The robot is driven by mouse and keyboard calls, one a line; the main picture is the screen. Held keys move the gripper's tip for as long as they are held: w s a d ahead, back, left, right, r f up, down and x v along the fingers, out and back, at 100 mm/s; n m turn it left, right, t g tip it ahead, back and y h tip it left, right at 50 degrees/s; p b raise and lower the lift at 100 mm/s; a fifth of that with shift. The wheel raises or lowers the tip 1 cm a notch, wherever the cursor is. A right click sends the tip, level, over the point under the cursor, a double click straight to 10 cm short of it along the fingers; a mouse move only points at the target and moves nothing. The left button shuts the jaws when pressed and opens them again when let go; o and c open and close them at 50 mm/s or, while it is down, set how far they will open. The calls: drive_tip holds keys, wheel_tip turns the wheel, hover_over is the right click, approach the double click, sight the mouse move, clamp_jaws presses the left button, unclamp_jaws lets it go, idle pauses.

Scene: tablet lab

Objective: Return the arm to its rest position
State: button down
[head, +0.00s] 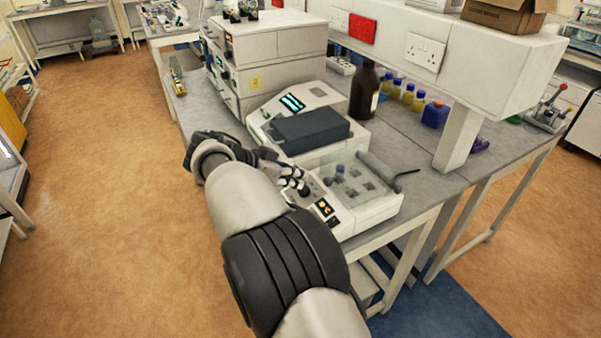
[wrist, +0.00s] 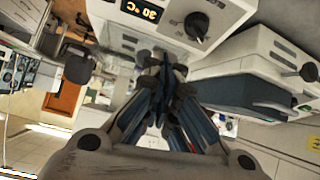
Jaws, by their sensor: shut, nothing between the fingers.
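My arm reaches over the front edge of the bench from the bottom of the head view. Part of the device is hidden by my arm in the head view.
Behind that device stands a white instrument with a dark block (head: 310,129) and a green-lit screen. A brown bottle (head: 365,90) and several small yellow-and-blue bottles stand farther back on the bench (head: 410,150). The floor (head: 110,190) to the left is clear.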

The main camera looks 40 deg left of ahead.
drive_tip(key=shift+s+a+f+p, duration=0.1)
drive_tip(key=shift+s+a+f, duration=0.1)
drive_tip(key=shift+s+f, duration=0.45)
drive_tip(key=shift+s+a+f+p, duration=0.15)
drive_tip(key=shift+s+f, duration=0.25)
drive_tip(key=shift+s, duration=0.4)
drive_tip(key=shift+s+a+f+p, duration=0.1)
drive_tip(key=shift+s+a+f, duration=0.1)
drive_tip(key=shift+s+f, duration=0.45)
drive_tip(key=shift+s+r, duration=0.15)
